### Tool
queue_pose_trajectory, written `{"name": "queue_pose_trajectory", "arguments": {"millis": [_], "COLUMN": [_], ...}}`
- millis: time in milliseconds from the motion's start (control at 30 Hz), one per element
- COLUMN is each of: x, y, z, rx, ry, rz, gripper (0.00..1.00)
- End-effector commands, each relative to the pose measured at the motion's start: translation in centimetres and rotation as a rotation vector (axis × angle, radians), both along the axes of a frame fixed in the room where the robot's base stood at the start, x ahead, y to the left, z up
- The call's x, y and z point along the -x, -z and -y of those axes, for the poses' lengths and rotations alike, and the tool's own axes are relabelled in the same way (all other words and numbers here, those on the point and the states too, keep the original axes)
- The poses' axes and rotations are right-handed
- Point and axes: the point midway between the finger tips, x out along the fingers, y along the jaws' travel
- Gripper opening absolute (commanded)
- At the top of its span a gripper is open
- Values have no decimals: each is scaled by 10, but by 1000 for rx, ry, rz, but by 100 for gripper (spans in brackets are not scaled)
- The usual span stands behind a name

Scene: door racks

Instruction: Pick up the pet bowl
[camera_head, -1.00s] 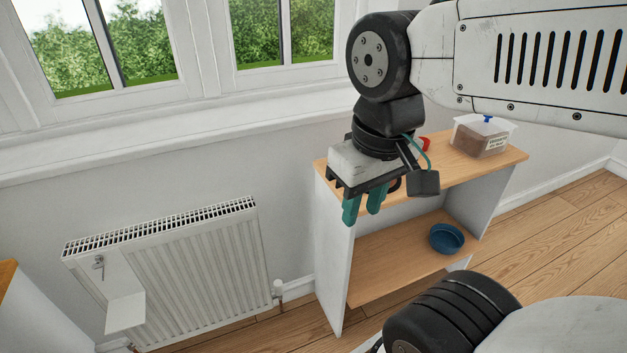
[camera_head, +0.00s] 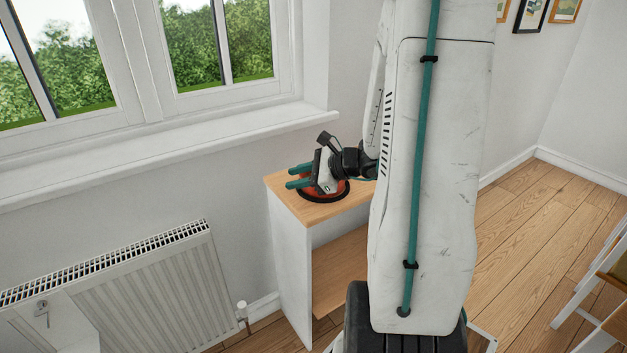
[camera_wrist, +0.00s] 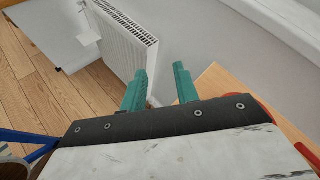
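A round orange-red object with a dark rim (camera_head: 325,192), which may be the pet bowl, sits on the top board of the shelf unit (camera_head: 287,196). Its red curved edge shows at right in the wrist view (camera_wrist: 264,108). My gripper (camera_head: 290,177) is low over the board, in front of and partly covering this object, its fingers pointing left. The two teal fingers (camera_wrist: 160,80) are apart with nothing between them. The blue bowl seen earlier on the lower shelf is hidden by my arm in the head view.
A white radiator (camera_head: 145,290) stands left of the shelf unit, under the window sill (camera_head: 170,140). A blue edge (camera_wrist: 22,138) shows at lower left in the wrist view; I cannot tell what it is. Open wooden floor (camera_head: 530,230) lies to the right.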

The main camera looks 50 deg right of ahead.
Motion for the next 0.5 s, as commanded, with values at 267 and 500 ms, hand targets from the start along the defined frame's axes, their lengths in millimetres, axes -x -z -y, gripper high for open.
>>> {"name": "queue_pose_trajectory", "arguments": {"millis": [267,500], "x": [25,8], "y": [59,72], "z": [104,110], "rx": [-197,-215], "ry": [429,465], "rz": [-22,-21], "gripper": [31,31]}}
